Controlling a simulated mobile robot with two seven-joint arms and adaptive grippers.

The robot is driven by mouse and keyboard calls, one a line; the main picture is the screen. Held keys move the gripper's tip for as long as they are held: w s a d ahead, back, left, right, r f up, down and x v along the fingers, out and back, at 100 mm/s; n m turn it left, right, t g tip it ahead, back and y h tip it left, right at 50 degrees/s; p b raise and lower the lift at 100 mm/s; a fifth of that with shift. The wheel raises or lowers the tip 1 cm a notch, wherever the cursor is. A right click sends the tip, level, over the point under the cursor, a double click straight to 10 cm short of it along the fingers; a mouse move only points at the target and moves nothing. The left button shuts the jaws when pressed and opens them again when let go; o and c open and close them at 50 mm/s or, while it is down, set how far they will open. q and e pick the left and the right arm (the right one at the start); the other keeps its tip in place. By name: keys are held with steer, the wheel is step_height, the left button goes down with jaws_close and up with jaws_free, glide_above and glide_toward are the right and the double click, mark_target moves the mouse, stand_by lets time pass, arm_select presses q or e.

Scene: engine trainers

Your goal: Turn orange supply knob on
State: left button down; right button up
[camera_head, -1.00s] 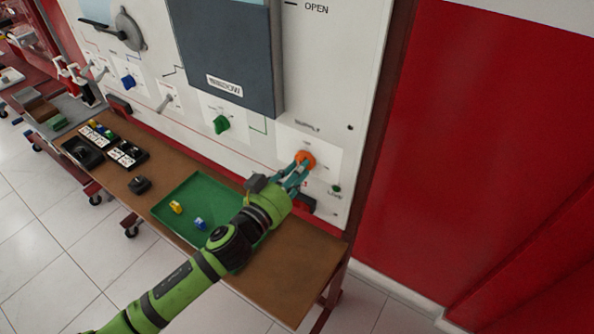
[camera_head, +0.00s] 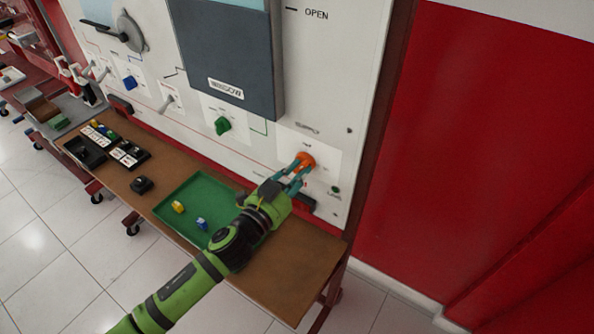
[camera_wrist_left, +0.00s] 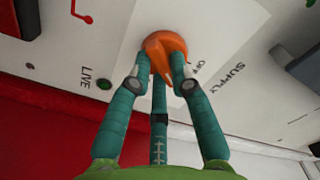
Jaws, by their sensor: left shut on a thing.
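The orange supply knob (camera_head: 304,161) is on the white panel (camera_head: 345,95), near its lower right. It also shows in the left wrist view (camera_wrist_left: 165,48), with the labels "OFF" and "SUPPLY" to its right and "LIVE" to its left. My left gripper (camera_head: 297,171) reaches it from below. In the left wrist view the teal fingers (camera_wrist_left: 160,80) are shut on the knob, one on each side. The fingertips hide part of the knob. A small dark green "LIVE" indicator (camera_head: 336,190) sits below right of the knob. My right gripper is not in view.
A green knob (camera_head: 222,125) and a blue knob (camera_head: 129,82) are farther left on the panel. A brown bench (camera_head: 300,268) below carries a green tray (camera_head: 165,212) with small yellow and blue pieces. A red wall (camera_head: 480,150) stands to the right.

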arm_select(q)
steer(key=m, duration=0.5)
steer(key=shift+a+m+p, duration=0.1)
steer(key=shift+m+p, duration=0.25)
steer(key=shift+m, duration=0.05)
steer(key=m, duration=0.4)
steer(key=shift+w+m, duration=0.1)
steer(key=shift+m, duration=0.3)
steer(key=shift+f+m, duration=0.1)
steer(key=shift+m, duration=0.2)
steer(key=c, duration=1.1)
jaws_free()
steer(key=v, duration=1.2)
